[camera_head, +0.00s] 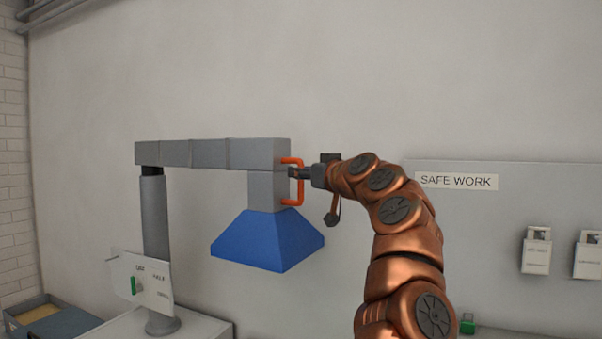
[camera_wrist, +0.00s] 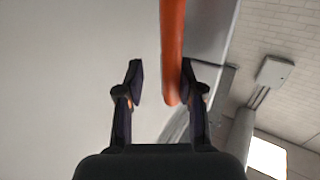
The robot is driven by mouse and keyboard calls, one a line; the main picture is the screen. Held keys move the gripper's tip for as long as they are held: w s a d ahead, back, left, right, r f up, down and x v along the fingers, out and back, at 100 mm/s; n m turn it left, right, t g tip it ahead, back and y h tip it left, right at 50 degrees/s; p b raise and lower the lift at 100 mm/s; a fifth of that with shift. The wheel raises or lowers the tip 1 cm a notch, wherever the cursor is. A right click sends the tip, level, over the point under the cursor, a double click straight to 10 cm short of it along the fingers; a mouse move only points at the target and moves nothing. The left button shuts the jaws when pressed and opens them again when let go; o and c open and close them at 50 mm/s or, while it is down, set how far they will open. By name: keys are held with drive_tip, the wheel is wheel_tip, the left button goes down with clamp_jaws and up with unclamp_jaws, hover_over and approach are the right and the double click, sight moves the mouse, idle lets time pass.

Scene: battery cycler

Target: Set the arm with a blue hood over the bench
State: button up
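The grey extraction arm (camera_head: 190,152) runs level from a round post (camera_head: 154,215), with a blue hood (camera_head: 267,241) hanging at its right end. An orange handle (camera_head: 299,198) is fixed to the right face of that end. My gripper (camera_head: 296,174) is at the handle, coming from the right. In the wrist view, the orange handle (camera_wrist: 172,55) lies between the two fingers of my gripper (camera_wrist: 162,85), nearer the right finger. A gap shows between the left finger and the handle. The fingers are apart and not closed on it.
A white panel (camera_head: 128,277) with a green marker stands by the post's foot on a light bench top (camera_head: 110,328). A blue bin (camera_head: 60,322) is at the lower left. A SAFE WORK sign (camera_head: 456,181) and white holders (camera_head: 537,250) are on the wall at the right.

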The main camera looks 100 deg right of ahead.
drive_tip(key=shift+o, duration=0.3)
drive_tip(key=shift+f, duration=0.1)
drive_tip(key=v, duration=0.7)
drive_tip(key=shift+a, duration=0.2)
idle(0.6)
